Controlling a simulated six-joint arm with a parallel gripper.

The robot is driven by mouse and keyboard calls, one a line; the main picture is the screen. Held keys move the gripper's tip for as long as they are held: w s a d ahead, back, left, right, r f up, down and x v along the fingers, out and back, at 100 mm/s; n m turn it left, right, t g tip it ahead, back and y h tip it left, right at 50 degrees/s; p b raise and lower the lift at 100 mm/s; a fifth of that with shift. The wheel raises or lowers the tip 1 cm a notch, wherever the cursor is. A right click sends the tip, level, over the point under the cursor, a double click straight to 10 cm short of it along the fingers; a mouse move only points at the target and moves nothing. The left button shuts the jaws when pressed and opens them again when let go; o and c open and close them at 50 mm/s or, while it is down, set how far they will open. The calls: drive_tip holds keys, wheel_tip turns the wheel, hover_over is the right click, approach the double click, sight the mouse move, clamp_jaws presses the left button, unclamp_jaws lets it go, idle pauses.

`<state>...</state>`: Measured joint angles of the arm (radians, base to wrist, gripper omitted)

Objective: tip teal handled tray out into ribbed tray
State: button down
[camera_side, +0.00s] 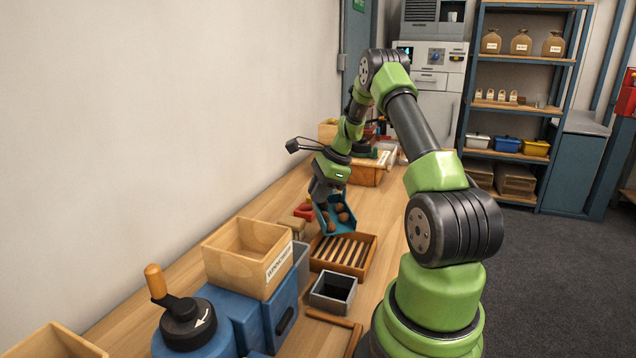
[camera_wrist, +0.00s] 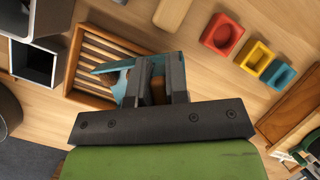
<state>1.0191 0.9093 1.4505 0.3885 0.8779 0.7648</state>
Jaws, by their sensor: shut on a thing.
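The teal handled tray (camera_side: 335,229) hangs tilted below my gripper (camera_side: 326,192) in the side view, with several brown chestnuts (camera_side: 342,216) in it. My gripper is shut on the tray, and the tray's teal edge also shows in the wrist view (camera_wrist: 113,67). The ribbed tray (camera_side: 370,262), a wooden frame with slats, lies on the bench just below and in front of the teal tray. Its slats also show in the wrist view (camera_wrist: 92,60), partly hidden by my gripper. I cannot see chestnuts on the visible slats.
A dark square container (camera_side: 333,291) stands beside the ribbed tray. A wooden box (camera_side: 240,262) sits on a blue machine (camera_side: 225,318) at the left. Red, yellow and blue small trays lie on the bench, the red one (camera_wrist: 222,35) nearest my gripper.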

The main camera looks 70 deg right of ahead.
drive_tip(key=shift+s+a+f+t+h, duration=0.15)
drive_tip(key=shift+s+a+t+h, duration=0.15)
drive_tip(key=shift+a+t+h, duration=0.1)
drive_tip(key=shift+s+a+r+n+t+h, duration=0.3)
drive_tip(key=shift+s+a+r+t+h, duration=0.3)
drive_tip(key=shift+h, duration=0.2)
drive_tip(key=shift+s+a+r+t+h, duration=0.2)
drive_tip(key=shift+s+a+t+h, duration=0.1)
drive_tip(key=shift+a+t+h, duration=0.25)
drive_tip(key=shift+s+a+r+n+t+h, duration=0.25)
drive_tip(key=shift+s+a+t+h, duration=0.1)
drive_tip(key=shift+a+t+h, duration=0.15)
drive_tip(key=shift+s+a+r+n+t+h, duration=0.1)
drive_tip(key=shift+s+a+n+t+h, duration=0.15)
drive_tip(key=shift+s+a+t+h, duration=0.15)
drive_tip(key=shift+w, duration=0.1)
